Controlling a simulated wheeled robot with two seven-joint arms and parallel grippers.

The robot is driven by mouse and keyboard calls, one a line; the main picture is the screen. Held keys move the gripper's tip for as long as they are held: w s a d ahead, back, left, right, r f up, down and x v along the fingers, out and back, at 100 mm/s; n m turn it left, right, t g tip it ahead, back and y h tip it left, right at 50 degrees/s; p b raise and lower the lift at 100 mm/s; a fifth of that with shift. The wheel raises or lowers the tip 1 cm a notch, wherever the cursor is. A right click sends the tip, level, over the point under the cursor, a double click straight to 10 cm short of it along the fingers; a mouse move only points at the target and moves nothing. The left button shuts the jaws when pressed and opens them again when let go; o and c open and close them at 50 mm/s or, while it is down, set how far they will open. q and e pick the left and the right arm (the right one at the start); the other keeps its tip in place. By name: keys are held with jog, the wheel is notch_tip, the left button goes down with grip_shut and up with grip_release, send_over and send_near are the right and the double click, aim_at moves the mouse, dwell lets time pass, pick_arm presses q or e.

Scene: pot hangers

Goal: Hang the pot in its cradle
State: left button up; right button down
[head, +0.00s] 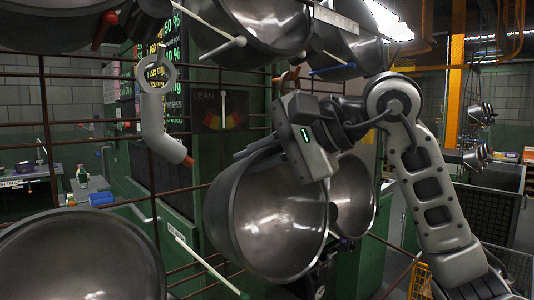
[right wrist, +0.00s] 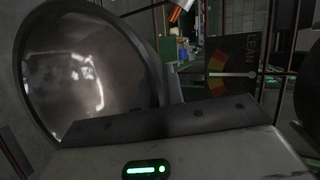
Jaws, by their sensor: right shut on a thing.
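A large dark metal pot (head: 265,218) hangs from my right gripper (head: 305,140), its open mouth toward the head camera and tilted. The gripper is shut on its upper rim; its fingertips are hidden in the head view. In the right wrist view the pot's shiny inside (right wrist: 85,75) fills the left side, beyond the dark gripper edge (right wrist: 160,122). The pot is in front of the rusty bar rack (head: 152,190). A pale rod (head: 205,262) juts from the rack below left of it. I cannot tell which rods form its cradle. My left gripper is not in view.
Other pots hang at the top (head: 262,22), at lower left (head: 75,262) and close behind the held pot (head: 354,195). A grey ring-topped piece (head: 153,105) with a red tip is left of it. A "LEAN" dial (head: 222,110) stands behind the bars.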

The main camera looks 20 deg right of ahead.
aim_at(242, 200)
jog(key=shift+w+a+f, duration=0.1)
jog(key=shift+w+a, duration=0.1)
jog(key=shift+w, duration=0.2)
jog(key=shift+w+a+f+b, duration=0.25)
jog(key=shift+w+f+b, duration=0.1)
jog(key=shift+w+f, duration=0.5)
jog(key=shift+w+a+f, duration=0.15)
jog(key=shift+w+f, duration=0.2)
jog(key=shift+f, duration=0.05)
jog(key=shift+f+b, duration=0.4)
jog(key=shift+b, duration=0.15)
jog(key=shift+f, duration=0.2)
